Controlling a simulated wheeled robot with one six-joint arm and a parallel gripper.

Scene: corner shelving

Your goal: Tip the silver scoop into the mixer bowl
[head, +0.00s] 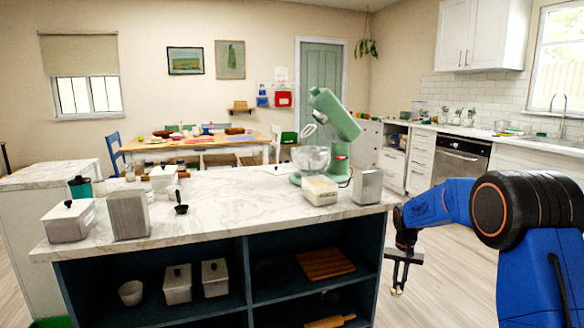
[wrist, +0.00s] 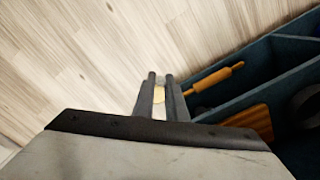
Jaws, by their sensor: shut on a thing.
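The green mixer (head: 338,125) stands on the island's right part with its head tilted up and a whisk hanging from it. Its clear mixer bowl (head: 310,160) sits below the whisk, open at the top. My gripper (head: 397,289) hangs low, just right of the island's end, fingers down. Its fingertips, also in the wrist view (wrist: 160,77), are shut on a small pale yellowish thing (wrist: 159,94). I cannot tell whether this is part of the silver scoop. A small dark scoop (head: 181,209) lies on the counter at left. No clearly silver scoop shows.
A cream box (head: 320,189) and a grey metal canister (head: 367,186) stand in front of the mixer. Grey and white containers (head: 128,214) stand on the counter's left. The countertop's middle (head: 235,205) is clear. Shelves below hold a rolling pin (head: 330,321) and a board (head: 325,263).

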